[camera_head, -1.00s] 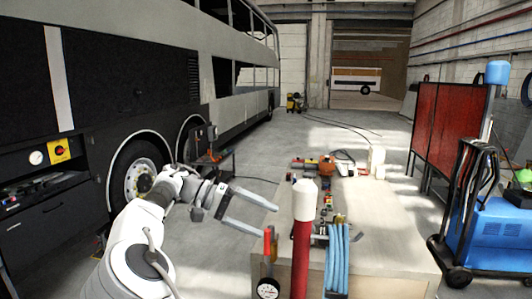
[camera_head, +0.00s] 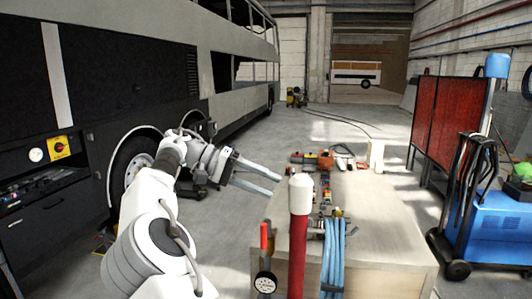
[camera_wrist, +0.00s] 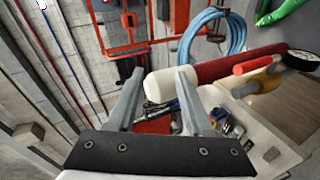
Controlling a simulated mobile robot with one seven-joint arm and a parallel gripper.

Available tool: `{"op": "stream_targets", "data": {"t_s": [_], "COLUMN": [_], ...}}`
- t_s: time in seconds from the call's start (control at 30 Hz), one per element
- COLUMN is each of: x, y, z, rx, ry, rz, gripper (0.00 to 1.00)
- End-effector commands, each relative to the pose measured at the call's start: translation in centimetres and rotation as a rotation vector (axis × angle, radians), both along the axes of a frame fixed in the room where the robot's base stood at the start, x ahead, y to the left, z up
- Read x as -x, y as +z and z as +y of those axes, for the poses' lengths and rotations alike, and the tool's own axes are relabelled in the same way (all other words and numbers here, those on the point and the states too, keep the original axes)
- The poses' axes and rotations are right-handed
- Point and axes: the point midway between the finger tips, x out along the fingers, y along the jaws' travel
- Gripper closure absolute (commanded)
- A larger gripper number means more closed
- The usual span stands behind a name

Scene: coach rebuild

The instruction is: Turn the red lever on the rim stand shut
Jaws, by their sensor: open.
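A red lever-like handle (camera_head: 264,236) stands upright above a round dial gauge (camera_head: 265,284) at the near left edge of the workbench. In the wrist view a short red handle (camera_wrist: 252,65) sits on a tan body at the right. I cannot tell for sure which part is the rim stand. A red post (camera_head: 299,250) with a white cap (camera_head: 301,188) stands just right of the handle. My gripper (camera_head: 277,183) is open and empty, above and beyond the handle in the picture. In the wrist view the white cap (camera_wrist: 160,86) shows between the fingers; contact is not clear.
A blue coiled hose (camera_head: 334,250) hangs beside the red post. Tools lie on the wooden workbench (camera_head: 385,225). A blue machine (camera_head: 495,215) stands at the right. The bus (camera_head: 130,85) is at the left.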

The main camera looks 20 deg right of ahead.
Motion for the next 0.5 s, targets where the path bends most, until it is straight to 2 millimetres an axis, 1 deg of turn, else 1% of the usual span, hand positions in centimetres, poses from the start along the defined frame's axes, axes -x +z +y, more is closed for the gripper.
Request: {"op": "stream_targets", "data": {"t_s": [0.5], "x": [0.0], "y": [3.7], "z": [-0.1], "rx": [0.000], "ry": [0.001], "rz": [-0.002], "gripper": [0.49]}}
